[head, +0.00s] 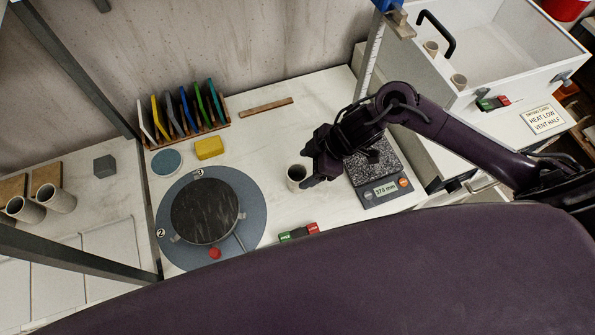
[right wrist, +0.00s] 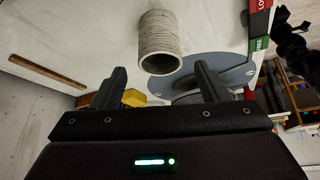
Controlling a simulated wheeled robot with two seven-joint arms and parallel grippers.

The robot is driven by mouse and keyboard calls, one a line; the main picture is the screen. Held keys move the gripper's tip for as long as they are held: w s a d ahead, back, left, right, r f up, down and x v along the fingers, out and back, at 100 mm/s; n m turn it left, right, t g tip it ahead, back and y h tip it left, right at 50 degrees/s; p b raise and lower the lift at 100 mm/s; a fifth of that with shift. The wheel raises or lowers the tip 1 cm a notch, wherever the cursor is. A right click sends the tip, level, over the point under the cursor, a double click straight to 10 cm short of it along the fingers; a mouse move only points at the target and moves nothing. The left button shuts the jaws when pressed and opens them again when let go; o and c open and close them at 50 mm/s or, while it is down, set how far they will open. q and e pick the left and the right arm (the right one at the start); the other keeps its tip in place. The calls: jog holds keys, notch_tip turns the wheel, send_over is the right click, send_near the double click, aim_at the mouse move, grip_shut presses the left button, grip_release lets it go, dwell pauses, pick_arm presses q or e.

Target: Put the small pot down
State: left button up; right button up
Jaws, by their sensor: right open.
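The small pot (head: 296,177) is a pale, ribbed, open-topped cylinder. It stands upright on the white bench, between the round turntable (head: 252,222) and the grey scale (head: 383,193). My right gripper (head: 308,167) is just to the right of the pot, low over the bench. In the right wrist view the pot (right wrist: 160,42) is ahead of the open fingers (right wrist: 160,80), roughly in line with the gap between them, and bench shows on both sides of it. The fingers do not touch it there. My left gripper is not in view.
A rack of coloured tools (head: 183,118), a yellow sponge (head: 209,148) and a blue-grey round dish (head: 166,162) stand at the back left. A red-green marker block (head: 298,232) lies in front of the pot. A wooden strip (head: 266,107) lies behind. Bench between is clear.

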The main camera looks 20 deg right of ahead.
jog(key=v, duration=0.5)
jog(key=shift+r, duration=0.15)
jog(key=shift+s, duration=0.1)
dwell(0.3)
